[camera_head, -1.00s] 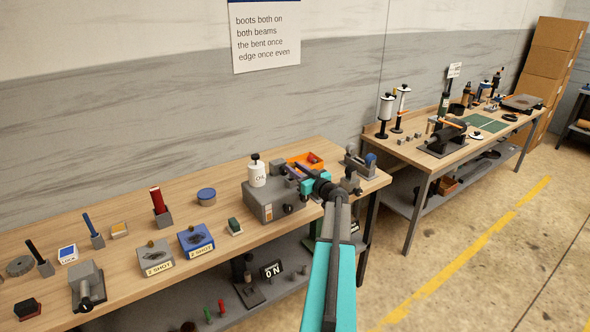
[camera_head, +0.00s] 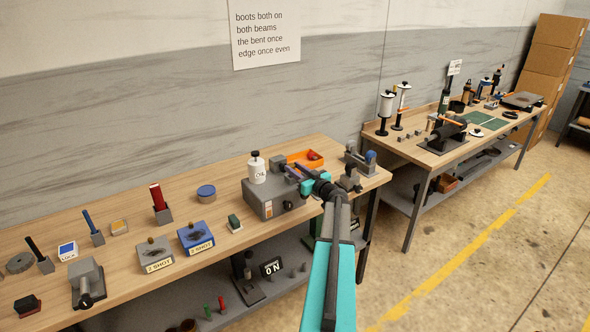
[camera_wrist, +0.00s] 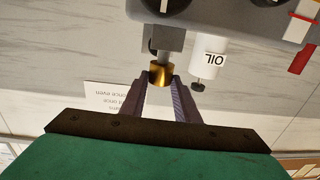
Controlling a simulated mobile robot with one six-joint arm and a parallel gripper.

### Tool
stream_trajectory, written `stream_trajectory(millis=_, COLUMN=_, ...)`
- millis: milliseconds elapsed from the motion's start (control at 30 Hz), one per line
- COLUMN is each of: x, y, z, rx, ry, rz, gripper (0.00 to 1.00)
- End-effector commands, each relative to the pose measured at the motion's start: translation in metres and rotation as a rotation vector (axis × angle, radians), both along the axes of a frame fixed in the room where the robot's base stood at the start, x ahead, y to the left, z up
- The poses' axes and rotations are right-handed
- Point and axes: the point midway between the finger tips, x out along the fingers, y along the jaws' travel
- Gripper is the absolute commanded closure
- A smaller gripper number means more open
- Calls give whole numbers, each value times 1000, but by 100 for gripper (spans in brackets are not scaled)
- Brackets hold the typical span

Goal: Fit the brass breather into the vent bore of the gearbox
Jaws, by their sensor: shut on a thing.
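The grey gearbox (camera_head: 262,207) stands on the bench near its right end, with a grey block on top. In the wrist view, which is upside down, the gearbox (camera_wrist: 225,18) fills the upper part and the grey block (camera_wrist: 166,36) projects from it. The brass breather (camera_wrist: 160,75) is between the fingertips of my gripper (camera_wrist: 161,83), which is shut on it. The breather lines up with the end of the grey block; whether they touch I cannot tell. In the head view my gripper (camera_head: 291,171) is over the gearbox top; the breather and vent bore are not distinguishable there.
A white oil bottle (camera_head: 257,172) stands on the gearbox, close beside my fingers. An orange tray (camera_head: 296,159) with a red thing lies behind. A grey fixture (camera_head: 352,160) stands to the right. Two shot-marked blocks and several tools fill the bench to the left.

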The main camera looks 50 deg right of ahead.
Motion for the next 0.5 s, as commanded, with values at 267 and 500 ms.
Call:
stream_trajectory(millis=267, x=0, y=0, z=-5, rx=0, ry=0, rz=0, gripper=94)
stream_trajectory(millis=500, x=0, y=0, z=-8, rx=0, ry=-1, rz=0, gripper=94)
